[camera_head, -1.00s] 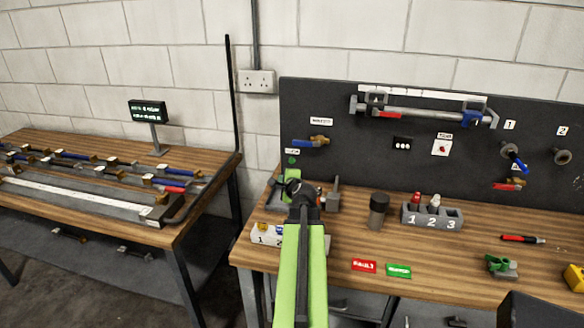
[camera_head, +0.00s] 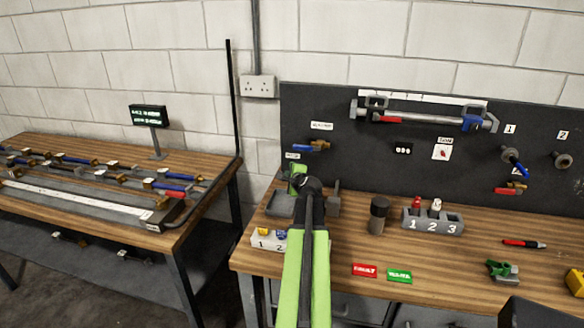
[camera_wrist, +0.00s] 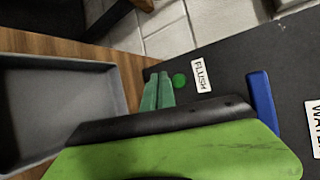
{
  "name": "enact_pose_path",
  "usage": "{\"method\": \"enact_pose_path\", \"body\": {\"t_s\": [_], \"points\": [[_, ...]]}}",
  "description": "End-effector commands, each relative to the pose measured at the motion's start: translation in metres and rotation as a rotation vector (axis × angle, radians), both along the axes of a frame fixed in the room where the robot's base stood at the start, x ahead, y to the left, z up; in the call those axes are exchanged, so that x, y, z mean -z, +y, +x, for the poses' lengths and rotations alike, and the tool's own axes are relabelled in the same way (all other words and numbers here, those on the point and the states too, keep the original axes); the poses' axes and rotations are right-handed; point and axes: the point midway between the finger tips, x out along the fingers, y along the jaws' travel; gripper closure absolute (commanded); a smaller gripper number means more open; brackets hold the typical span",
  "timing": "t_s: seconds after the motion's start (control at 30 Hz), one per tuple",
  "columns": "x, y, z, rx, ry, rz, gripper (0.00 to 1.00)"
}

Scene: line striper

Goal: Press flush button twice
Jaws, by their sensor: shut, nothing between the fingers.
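The green flush button (camera_wrist: 180,80) sits on the dark board beside its white FLUSH label (camera_wrist: 201,76) in the wrist view. In the head view the label (camera_head: 293,156) shows on the board's left part, and the button is hidden behind my gripper (camera_head: 297,176). In the wrist view my green gripper fingers (camera_wrist: 158,88) are shut and empty. Their tips are just left of the button and close to it in the picture; I cannot tell whether they touch it.
A blue-handled valve (camera_head: 310,146) is mounted right of the label. A grey tray (camera_wrist: 55,110) lies on the bench to the left. A numbered white block (camera_head: 268,240), a dark cylinder (camera_head: 378,214) and a grey 1-2-3 holder (camera_head: 433,222) stand on the bench.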

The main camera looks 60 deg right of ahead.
Motion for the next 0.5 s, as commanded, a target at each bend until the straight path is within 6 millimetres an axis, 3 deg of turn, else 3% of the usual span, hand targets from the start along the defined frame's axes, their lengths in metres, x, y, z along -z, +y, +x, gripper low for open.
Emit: {"method": "enact_pose_path", "body": {"t_s": [0.2,0.5], "points": [[0.0,-0.025,0.008,0.0,0.0,0.0,1.0],[0.0,-0.027,0.008,0.0,-0.001,0.001,1.0]]}}
